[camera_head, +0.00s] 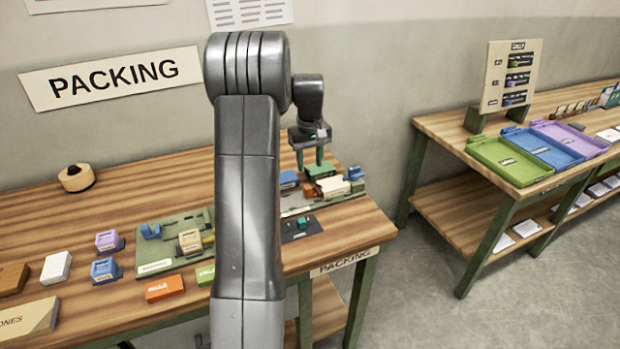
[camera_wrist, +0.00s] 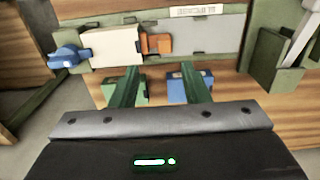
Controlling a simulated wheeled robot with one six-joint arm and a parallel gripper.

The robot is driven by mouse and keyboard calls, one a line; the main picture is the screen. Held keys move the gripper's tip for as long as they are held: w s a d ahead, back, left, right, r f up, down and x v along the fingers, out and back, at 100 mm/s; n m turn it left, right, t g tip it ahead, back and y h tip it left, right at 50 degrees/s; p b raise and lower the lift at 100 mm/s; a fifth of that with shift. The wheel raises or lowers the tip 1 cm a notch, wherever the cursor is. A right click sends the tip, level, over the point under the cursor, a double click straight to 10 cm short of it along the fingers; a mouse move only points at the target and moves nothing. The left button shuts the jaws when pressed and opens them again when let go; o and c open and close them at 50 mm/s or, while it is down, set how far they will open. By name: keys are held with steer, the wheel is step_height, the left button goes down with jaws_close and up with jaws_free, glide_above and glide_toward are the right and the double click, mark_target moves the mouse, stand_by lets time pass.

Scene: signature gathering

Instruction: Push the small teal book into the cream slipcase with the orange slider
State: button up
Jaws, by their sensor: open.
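My gripper (camera_head: 309,158) is open and empty, its two green fingers apart, above the back right of the packing table. In the wrist view its fingertips (camera_wrist: 160,72) are beside the fixture that holds the cream slipcase (camera_wrist: 113,46). The slipcase also shows in the head view (camera_head: 333,187). The orange slider (camera_wrist: 158,43) stands right beside the slipcase, on a grey track (camera_wrist: 197,38). A small teal block (camera_head: 302,223) sits on a dark plate in front of the fixture in the head view; I cannot tell whether it is the book.
A green block (camera_wrist: 135,84) and a blue block (camera_wrist: 188,90) lie near the fingers. A blue part (camera_wrist: 68,57) adjoins the slipcase's far end. A green board (camera_head: 160,266) with blocks lies left of my arm. Another table (camera_head: 455,130) with trays stands to the right.

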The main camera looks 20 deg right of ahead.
step_height(320, 180, up, 6)
glide_above(305, 187)
steer(key=d, duration=0.2)
steer(key=shift+s+a+f, duration=0.1)
steer(key=shift+a+f, duration=0.1)
steer(key=shift+a, duration=0.05)
step_height(305, 187, down, 14)
steer(key=shift+a+f+p, duration=0.1)
steer(key=shift+p, duration=0.65)
steer(key=shift+a, duration=0.6)
steer(key=shift+r, duration=0.2)
